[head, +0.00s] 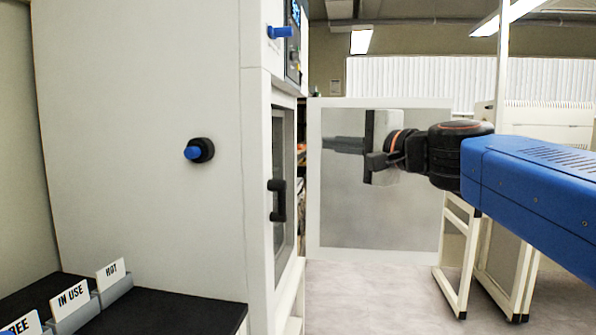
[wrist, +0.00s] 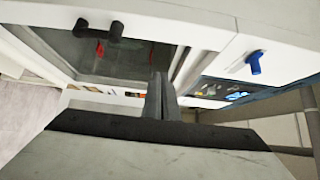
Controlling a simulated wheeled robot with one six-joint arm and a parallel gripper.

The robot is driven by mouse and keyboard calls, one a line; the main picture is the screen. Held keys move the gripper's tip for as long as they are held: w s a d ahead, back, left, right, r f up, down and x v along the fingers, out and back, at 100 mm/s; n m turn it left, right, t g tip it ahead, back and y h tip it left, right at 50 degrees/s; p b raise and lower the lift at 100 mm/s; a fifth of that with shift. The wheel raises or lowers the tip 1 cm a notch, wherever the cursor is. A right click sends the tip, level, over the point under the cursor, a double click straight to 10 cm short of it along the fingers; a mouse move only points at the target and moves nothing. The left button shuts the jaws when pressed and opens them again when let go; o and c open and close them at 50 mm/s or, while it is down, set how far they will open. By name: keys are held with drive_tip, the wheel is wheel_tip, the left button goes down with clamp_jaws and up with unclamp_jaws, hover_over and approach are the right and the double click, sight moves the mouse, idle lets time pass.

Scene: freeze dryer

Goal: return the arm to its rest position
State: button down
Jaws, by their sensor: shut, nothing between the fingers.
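My gripper (head: 326,144) is at the right of the head view, held out in the air to the right of the white freeze dryer (head: 150,110). Its fingers are together, point left and hold nothing. In the wrist view the shut fingers (wrist: 160,80) stand out in front of the cabinet's front face. Some space appears between the fingertips and the cabinet, but the exact gap is hard to tell. My blue arm reaches in from the right edge. The rest position itself is not marked in either view.
The cabinet front has a dark window with a black handle (head: 277,200) and a blue knob (head: 281,32). Another blue knob (head: 194,152) juts from its side. A white-framed grey panel (head: 375,225) stands behind my gripper. Label signs (head: 70,299) stand on a black surface lower left.

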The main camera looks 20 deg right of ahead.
drive_tip(key=s+a+f+n+g, duration=0.1)
drive_tip(key=s+f+n+g, duration=0.15)
drive_tip(key=f, duration=0.55)
drive_tip(key=s+a+f+n+g+h, duration=0.1)
drive_tip(key=s+a+f+n+g, duration=0.15)
drive_tip(key=f, duration=0.55)
drive_tip(key=s+f+n+g, duration=0.2)
drive_tip(key=s+f, duration=0.1)
drive_tip(key=f, duration=0.4)
drive_tip(key=s+d+f+n+g+h, duration=0.2)
drive_tip(key=s+f, duration=0.4)
drive_tip(key=f, duration=0.4)
drive_tip(key=s+d+f+n+g+h, duration=0.3)
drive_tip(key=s+d+f+n, duration=0.2)
drive_tip(key=f, duration=0.6)
drive_tip(key=shift+s, duration=0.7)
drive_tip(key=shift+d, duration=0.15)
